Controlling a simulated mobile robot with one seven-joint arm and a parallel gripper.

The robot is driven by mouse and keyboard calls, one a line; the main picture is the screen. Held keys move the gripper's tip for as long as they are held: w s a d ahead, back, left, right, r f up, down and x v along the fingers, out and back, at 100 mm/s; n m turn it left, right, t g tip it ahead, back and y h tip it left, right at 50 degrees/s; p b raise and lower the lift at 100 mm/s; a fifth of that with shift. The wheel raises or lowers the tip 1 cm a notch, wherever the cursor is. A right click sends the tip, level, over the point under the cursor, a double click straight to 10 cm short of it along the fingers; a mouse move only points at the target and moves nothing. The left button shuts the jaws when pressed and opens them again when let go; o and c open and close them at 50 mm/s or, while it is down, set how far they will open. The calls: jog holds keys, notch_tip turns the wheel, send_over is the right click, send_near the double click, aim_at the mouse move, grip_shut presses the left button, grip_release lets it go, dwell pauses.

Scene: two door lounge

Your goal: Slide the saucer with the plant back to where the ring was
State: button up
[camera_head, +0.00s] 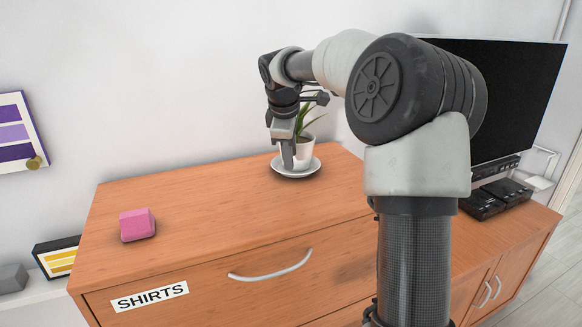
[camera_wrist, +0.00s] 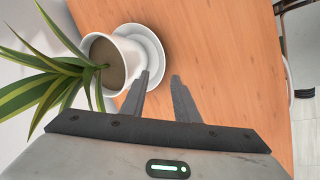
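A white saucer (camera_head: 300,174) sits on the wooden dresser top near the back right. It also shows in the wrist view (camera_wrist: 157,48). A white pot (camera_head: 306,153) stands on it with a plant (camera_wrist: 45,83) of long green and yellow striped leaves. My gripper (camera_head: 288,166) points down at the saucer's front left side, partly hiding the pot. In the wrist view my gripper (camera_wrist: 160,75) has its fingers apart, with the saucer's edge near the gap. I cannot tell whether either finger touches the saucer or pot. No ring shows.
The wooden dresser (camera_head: 215,210) has clear room left of the saucer. A pink block (camera_head: 137,225) lies near its left end. A TV (camera_head: 515,95) and black boxes (camera_head: 500,197) stand on the lower cabinet at right. The wall is close behind.

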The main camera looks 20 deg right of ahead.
jog(key=v, duration=1.1)
